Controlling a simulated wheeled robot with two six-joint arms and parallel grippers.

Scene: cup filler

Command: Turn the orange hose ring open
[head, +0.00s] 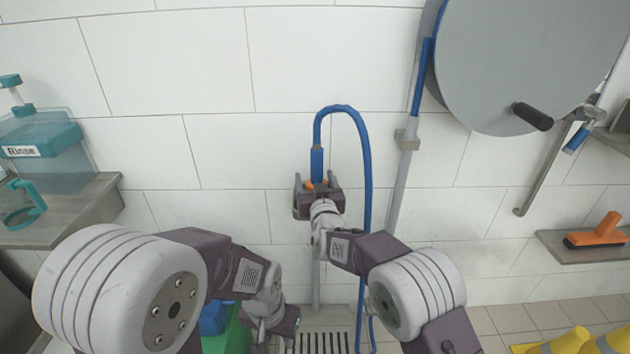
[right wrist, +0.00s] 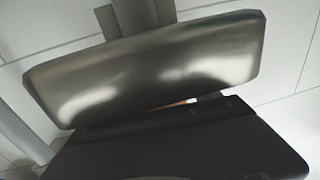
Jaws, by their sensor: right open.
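The orange hose ring (head: 320,186) is a small patch of orange at the lower end of the blue hose (head: 317,165), in front of the tiled wall. My right gripper (head: 318,190) is at the ring, its open jaws on either side of it and hiding most of it. I cannot tell whether the fingers touch the ring.
A grey hose reel (head: 530,60) is on the wall at upper right. The hose loops beside my right gripper. A teal "Rinse" bottle (head: 45,150) and teal cup (head: 24,205) stand on the left shelf (head: 75,212). A green container (head: 228,332) is beside my left gripper.

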